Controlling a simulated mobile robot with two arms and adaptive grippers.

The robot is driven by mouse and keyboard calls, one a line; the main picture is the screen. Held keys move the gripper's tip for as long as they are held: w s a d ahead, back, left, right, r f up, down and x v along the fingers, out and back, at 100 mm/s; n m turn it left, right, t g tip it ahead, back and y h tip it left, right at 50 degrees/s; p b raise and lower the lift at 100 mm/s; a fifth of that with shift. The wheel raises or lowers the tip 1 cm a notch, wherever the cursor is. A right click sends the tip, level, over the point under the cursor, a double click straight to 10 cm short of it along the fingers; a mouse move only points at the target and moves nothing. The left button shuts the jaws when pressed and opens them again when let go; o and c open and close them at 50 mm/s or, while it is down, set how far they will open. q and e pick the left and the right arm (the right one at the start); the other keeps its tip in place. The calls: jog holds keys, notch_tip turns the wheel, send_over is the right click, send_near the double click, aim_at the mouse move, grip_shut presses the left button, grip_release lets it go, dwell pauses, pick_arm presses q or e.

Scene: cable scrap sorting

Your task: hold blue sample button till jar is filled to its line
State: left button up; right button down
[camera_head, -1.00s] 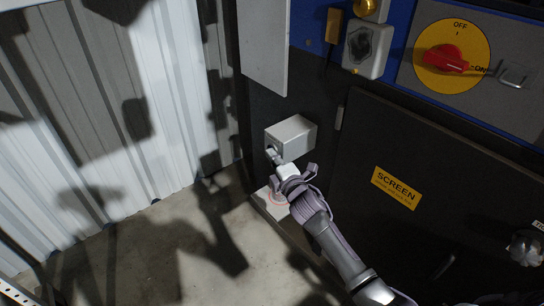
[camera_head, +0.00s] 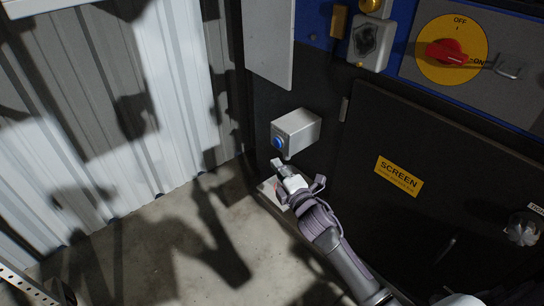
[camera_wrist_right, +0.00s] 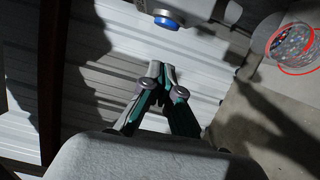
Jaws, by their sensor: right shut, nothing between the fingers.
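The blue sample button (camera_head: 278,143) is on the left face of a grey box (camera_head: 299,130) mounted on the dark machine. It also shows at the top of the wrist view (camera_wrist_right: 166,22). My right gripper (camera_head: 279,166) is shut and empty, just below the button and apart from it; its closed fingertips show in the wrist view (camera_wrist_right: 160,69). The clear jar (camera_wrist_right: 292,44) holds mixed coloured bits and has a red line around it. I cannot tell exactly how the fill level meets the line. In the head view, my gripper mostly hides the jar. My left gripper is out of view.
A red rotary switch (camera_head: 447,52) on a yellow disc is at the upper right. A dark panel with a yellow SCREEN label (camera_head: 399,176) is right of my arm. A corrugated white wall (camera_head: 100,110) stands left; the concrete floor (camera_head: 165,240) between is open.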

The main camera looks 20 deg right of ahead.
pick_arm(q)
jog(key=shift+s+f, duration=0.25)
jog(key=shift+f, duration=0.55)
pick_arm(e)
jog(key=shift+s+d, duration=0.1)
jog(key=shift+s, duration=2)
jog(key=s+f+m+g+h, duration=0.2)
jog(key=s+f+m+g, duration=1.1)
jog(key=s+f, duration=1.05)
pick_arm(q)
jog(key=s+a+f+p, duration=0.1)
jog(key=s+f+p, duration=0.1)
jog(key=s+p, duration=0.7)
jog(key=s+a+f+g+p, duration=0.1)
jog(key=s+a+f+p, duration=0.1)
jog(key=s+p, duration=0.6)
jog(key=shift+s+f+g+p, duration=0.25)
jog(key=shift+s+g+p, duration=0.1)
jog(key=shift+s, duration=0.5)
pick_arm(e)
jog(key=s+f+m+g, duration=0.2)
jog(key=s+f, duration=0.3)
jog(key=s, duration=0.8)
jog(key=s+f+m+g, duration=0.2)
jog(key=s+f, duration=0.3)
jog(key=s, duration=0.8)
jog(key=shift+s+f, duration=0.15)
jog(key=shift+s, duration=0.15)
